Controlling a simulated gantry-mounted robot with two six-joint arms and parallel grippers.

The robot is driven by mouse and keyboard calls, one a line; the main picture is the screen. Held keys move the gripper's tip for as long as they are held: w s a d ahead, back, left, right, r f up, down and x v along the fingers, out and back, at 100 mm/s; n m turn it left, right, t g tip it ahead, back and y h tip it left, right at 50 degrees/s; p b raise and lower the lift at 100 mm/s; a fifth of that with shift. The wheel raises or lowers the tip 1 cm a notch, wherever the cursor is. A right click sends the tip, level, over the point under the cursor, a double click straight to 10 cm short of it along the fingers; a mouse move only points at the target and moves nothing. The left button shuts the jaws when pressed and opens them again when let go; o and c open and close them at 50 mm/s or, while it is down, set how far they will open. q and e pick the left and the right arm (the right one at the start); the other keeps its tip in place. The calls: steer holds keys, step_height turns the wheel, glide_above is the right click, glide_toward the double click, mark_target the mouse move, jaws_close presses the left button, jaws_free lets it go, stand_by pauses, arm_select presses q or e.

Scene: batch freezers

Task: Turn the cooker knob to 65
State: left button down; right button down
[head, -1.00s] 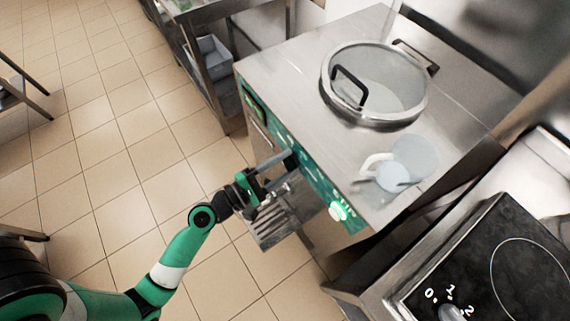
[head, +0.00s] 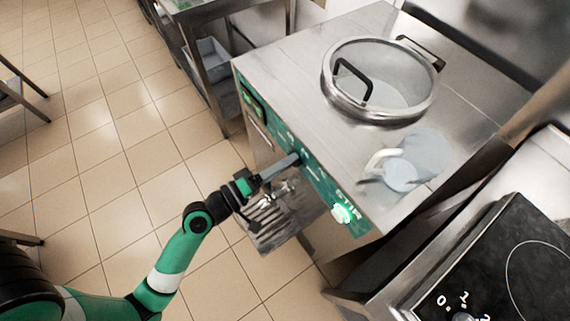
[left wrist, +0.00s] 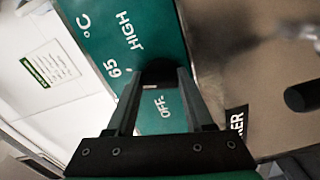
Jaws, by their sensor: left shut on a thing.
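The cooker knob (left wrist: 158,73) is dark and round-ended on the green panel (left wrist: 98,30). It sits between the fingertips of my left gripper (left wrist: 160,82), which is shut on it. The labels "65", "HIGH" and "OFF" stand around the knob in the left wrist view. The fingers hide much of the knob, and its pointer mark cannot be seen. In the head view my left gripper (head: 294,161) reaches the front panel of the steel machine (head: 290,75), and the fingers cover the knob there. My right gripper is not in view.
A lit green STIR button (head: 343,214) is right of the gripper on the panel. A steel drip shelf (head: 275,228) juts out below. A glass-lidded pot opening (head: 385,78) and a clear jug (head: 422,155) are on top. A hob (head: 500,260) stands at right.

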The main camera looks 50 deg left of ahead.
arm_select(q)
steer(key=shift+m+b, duration=0.3)
steer(key=shift+m, duration=0.7)
steer(key=shift+c, duration=1.4)
jaws_free()
steer(key=s+a, duration=0.1)
steer(key=s, duration=1)
steer(key=shift+s+p, duration=0.35)
steer(key=shift+p, duration=0.1)
